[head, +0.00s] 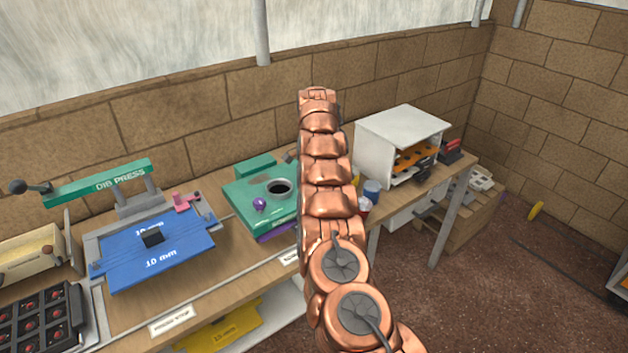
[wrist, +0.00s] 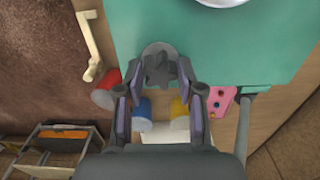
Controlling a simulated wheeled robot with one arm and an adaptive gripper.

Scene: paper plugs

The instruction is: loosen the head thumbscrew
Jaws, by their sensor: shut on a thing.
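The head thumbscrew (wrist: 160,68) is a dark grey, lobed knob at the edge of the teal-green machine head (wrist: 240,50) in the wrist view. My gripper (wrist: 160,74) has one finger on each side of the knob and is shut on it. In the head view the green machine (head: 236,191) stands on the bench with a round dark opening and a purple knob (head: 260,205) on top. My copper arm hides my gripper and the machine's right side there.
A green dib press (head: 105,183) with a blue 10 mm plate (head: 130,265) stands left. A white open-fronted box (head: 372,150) stands right. Red (wrist: 106,92), blue (wrist: 143,112) and yellow (wrist: 180,116) cups and a pink holed piece (wrist: 219,104) lie close below the fingers in the wrist view.

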